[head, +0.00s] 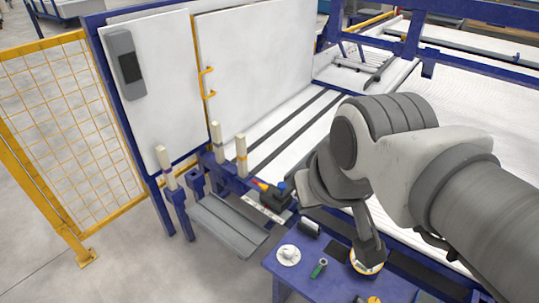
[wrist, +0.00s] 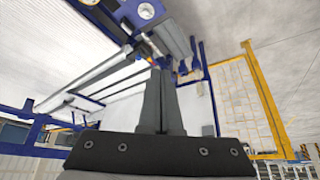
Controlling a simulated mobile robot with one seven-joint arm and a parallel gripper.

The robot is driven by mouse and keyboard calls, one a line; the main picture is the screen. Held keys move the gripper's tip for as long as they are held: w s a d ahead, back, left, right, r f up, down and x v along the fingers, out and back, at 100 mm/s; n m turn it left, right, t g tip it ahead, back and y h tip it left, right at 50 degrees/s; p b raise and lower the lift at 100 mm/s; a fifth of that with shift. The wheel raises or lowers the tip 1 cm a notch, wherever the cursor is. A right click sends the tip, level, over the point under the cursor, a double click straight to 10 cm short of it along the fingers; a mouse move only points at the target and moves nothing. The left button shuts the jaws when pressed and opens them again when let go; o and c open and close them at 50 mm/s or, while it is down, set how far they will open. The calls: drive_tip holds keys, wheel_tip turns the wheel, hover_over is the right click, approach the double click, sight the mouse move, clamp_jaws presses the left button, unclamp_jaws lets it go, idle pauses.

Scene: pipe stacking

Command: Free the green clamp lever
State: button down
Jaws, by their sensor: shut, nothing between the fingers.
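A small green piece with a ring-like end (head: 319,268) lies on the blue table (head: 285,266) at the bottom of the head view. It is the only clearly green thing I see, and I cannot tell whether it is the clamp lever. A dark block with a blue knob (head: 281,188) and red and yellow parts stands by the machine's front edge. My gripper (wrist: 160,75) shows in the wrist view with both fingers together and nothing between them. Its fingertips touch nothing that I can make out. In the head view my arm hides part of the machine and table.
A white disc-shaped part (head: 288,255) stands left of the green piece. Pale upright posts (head: 217,142) rise near a grey tray (head: 228,225). A white cabinet (head: 255,65) and yellow mesh fence (head: 70,125) bound the left side. Grey floor is clear at lower left.

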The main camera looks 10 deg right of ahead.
drive_tip(key=shift+w, duration=0.15)
drive_tip(key=w+d+f+n+g+h+b, duration=0.1)
drive_tip(key=w+d+f+n+g+b, duration=0.15)
drive_tip(key=w+f+b, duration=0.5)
drive_tip(key=w+d+f+n+g+h+b, duration=0.1)
drive_tip(key=w+d+f+n+g+b, duration=0.15)
drive_tip(key=w+f, duration=0.85)
drive_tip(key=w+d+f+n+g+b, duration=0.1)
drive_tip(key=w+f+b, duration=0.1)
drive_tip(key=f, duration=0.8)
drive_tip(key=w+d+f+g+b, duration=0.1)
drive_tip(key=w+f+b, duration=0.1)
drive_tip(key=f, duration=0.9)
drive_tip(key=w+d+f+n+g+b, duration=0.1)
drive_tip(key=f+b, duration=0.3)
drive_tip(key=f, duration=0.6)
drive_tip(key=shift+w+d+f+n+g+h, duration=0.15)
drive_tip(key=shift+w+f+n+g+h, duration=0.2)
drive_tip(key=shift+w+g, duration=0.2)
